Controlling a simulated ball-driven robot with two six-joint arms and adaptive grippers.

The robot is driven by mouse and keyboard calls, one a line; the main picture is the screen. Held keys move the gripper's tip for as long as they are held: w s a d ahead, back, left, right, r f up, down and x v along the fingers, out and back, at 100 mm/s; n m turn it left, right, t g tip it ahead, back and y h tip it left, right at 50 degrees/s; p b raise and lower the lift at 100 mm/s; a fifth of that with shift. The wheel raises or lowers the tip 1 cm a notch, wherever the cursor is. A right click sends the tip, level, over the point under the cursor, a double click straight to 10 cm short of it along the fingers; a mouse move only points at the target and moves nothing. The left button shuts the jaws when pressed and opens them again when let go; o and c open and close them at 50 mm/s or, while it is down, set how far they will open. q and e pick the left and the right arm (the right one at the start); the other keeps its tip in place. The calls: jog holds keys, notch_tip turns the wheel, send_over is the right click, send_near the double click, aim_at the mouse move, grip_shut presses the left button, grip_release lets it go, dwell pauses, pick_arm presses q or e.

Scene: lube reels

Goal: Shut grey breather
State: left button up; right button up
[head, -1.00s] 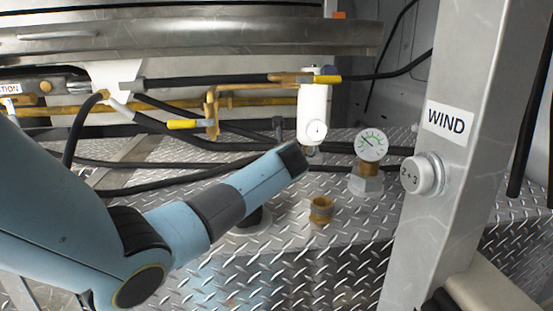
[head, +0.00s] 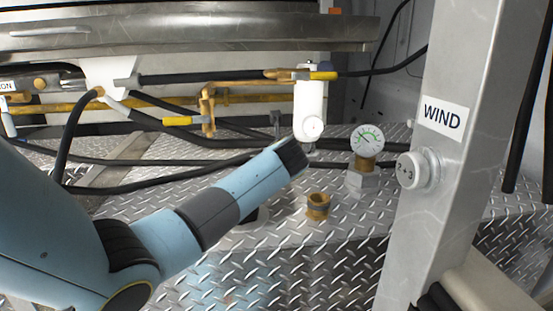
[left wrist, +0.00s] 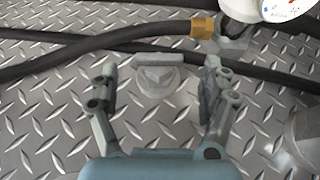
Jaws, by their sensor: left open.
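In the left wrist view a round grey fitting (left wrist: 157,82) with a flat bar across its top lies between the fingers of my left gripper (left wrist: 160,64); I take it for the grey breather. The gripper is open, a finger on each side, with gaps to the fitting. Whether the fitting is open or shut I cannot tell. In the head view my left arm reaches in from the left, and its end hides the gripper. A small grey upright piece (head: 277,122) stands left of the white cylinder; I cannot tell if it is the same fitting.
The white cylinder (head: 310,108) with a small dial stands just beyond my arm's end. A pressure gauge (head: 367,139) and a brass fitting (head: 318,205) are to its right. Black hoses (left wrist: 140,43) cross the tread plate. A grey post (head: 440,150) marked WIND stands at the right.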

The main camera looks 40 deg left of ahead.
pick_arm(q)
jog(key=v, duration=0.9)
jog(key=shift+s+d, duration=0.1)
